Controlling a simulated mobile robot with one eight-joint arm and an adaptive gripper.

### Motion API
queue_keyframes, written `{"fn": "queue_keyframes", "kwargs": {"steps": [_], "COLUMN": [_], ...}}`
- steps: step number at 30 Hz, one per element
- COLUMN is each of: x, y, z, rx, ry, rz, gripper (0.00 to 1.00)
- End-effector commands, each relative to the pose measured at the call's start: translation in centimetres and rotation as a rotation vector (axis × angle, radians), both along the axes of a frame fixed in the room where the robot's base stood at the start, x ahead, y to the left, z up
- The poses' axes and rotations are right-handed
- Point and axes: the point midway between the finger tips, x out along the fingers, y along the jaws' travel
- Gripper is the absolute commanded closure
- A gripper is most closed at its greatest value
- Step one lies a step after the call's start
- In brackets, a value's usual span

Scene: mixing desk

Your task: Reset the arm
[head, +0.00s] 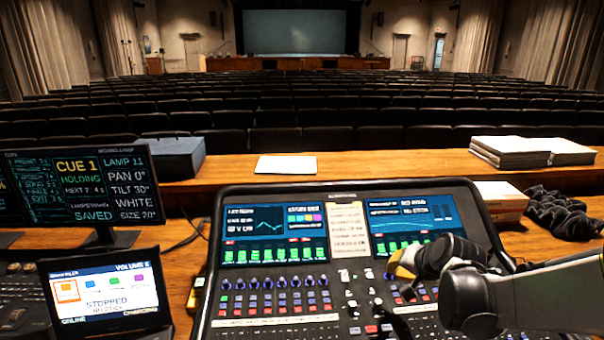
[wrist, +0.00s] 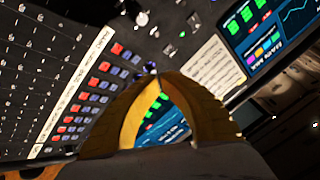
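My arm reaches in from the right edge in the head view. My gripper (head: 397,273), with yellow fingers, is over the right part of the mixing desk (head: 212,285). In the wrist view, the two curved yellow fingers of my gripper (wrist: 155,73) arch together and meet at the tips. Nothing shows between them except the desk behind, seen through the gap under the arch. The gripper looks shut and empty. My arm hides part of the desk's right-hand controls. Whether the fingertips touch the panel I cannot tell.
Left are a cue monitor (head: 108,182) and a small screen reading "STOPPED" (head: 107,296). Behind the desk lie a white paper (head: 286,165), a grey box (head: 177,157) and paper stacks (head: 509,152). A white box (head: 501,198) and black cable or cloth (head: 561,214) lie near my arm.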

Motion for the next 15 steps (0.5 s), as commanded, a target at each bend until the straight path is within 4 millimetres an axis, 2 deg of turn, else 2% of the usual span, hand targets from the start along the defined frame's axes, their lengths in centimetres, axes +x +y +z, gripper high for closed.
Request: {"fn": "queue_keyframes", "kwargs": {"steps": [3,7,12,15], "x": [-3.2,-7.8,-14.2,-17.6], "y": [2.7,5.5,8.3,9.4], "z": [2.7,5.2,7.1,7.4], "rx": [-0.063,-0.155,-0.276,-0.341], "ry": [0.018,0.041,0.065,0.076], "rz": [0.071,0.167,0.29,0.355], "gripper": [1.0,1.0,1.0,1.0]}}
